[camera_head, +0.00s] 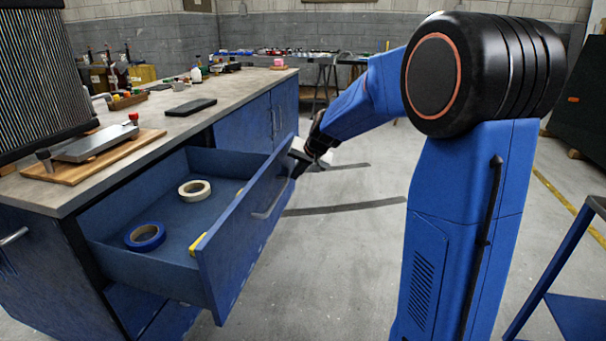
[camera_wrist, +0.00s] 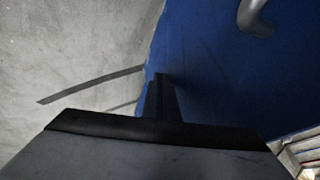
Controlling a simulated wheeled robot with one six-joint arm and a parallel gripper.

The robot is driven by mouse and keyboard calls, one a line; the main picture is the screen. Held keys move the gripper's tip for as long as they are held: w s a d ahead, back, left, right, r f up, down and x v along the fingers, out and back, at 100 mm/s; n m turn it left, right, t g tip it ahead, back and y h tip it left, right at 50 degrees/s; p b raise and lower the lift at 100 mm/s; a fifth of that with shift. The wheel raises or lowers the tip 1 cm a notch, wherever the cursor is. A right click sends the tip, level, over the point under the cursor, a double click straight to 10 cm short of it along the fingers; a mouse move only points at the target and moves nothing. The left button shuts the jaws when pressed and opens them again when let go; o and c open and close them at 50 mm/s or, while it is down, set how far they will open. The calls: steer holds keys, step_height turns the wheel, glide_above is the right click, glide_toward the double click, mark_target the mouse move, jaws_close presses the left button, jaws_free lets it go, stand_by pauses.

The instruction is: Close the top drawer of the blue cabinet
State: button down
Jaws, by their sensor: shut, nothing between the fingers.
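The blue cabinet (camera_head: 241,131) stands at the left in the head view, under a grey worktop. Its top drawer (camera_head: 238,237) is pulled far out. Inside lie a blue tape roll (camera_head: 145,237), a cream tape roll (camera_head: 195,190) and a yellow item (camera_head: 197,243). My gripper (camera_head: 297,158) is shut and empty at the far end of the drawer front, near its outer face. In the wrist view, my gripper's dark fingers (camera_wrist: 160,95) lie against the blue drawer front (camera_wrist: 215,75), with part of the handle (camera_wrist: 256,17) above. I cannot tell whether they touch.
The worktop (camera_head: 150,120) carries a wooden board (camera_head: 95,158), a dark flat item (camera_head: 190,107) and bottles. A blue-framed stand (camera_head: 575,310) is at the right. The concrete floor (camera_head: 340,260) between the drawer and my arm is clear.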

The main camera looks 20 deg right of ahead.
steer(key=shift+w+a, duration=0.1)
stand_by(0.3)
steer(key=w+a, duration=0.6)
steer(key=a, duration=0.3)
steer(key=w+a, duration=0.7)
steer(key=a, duration=0.2)
steer(key=w+a, duration=0.6)
steer(key=a, duration=0.2)
steer(key=shift+w+a, duration=0.2)
steer(key=shift+a, duration=0.2)
steer(key=shift+w+a+r, duration=0.1)
steer(key=shift+w+a, duration=0.1)
steer(key=shift+a, duration=0.1)
steer(key=shift+a+r, duration=0.1)
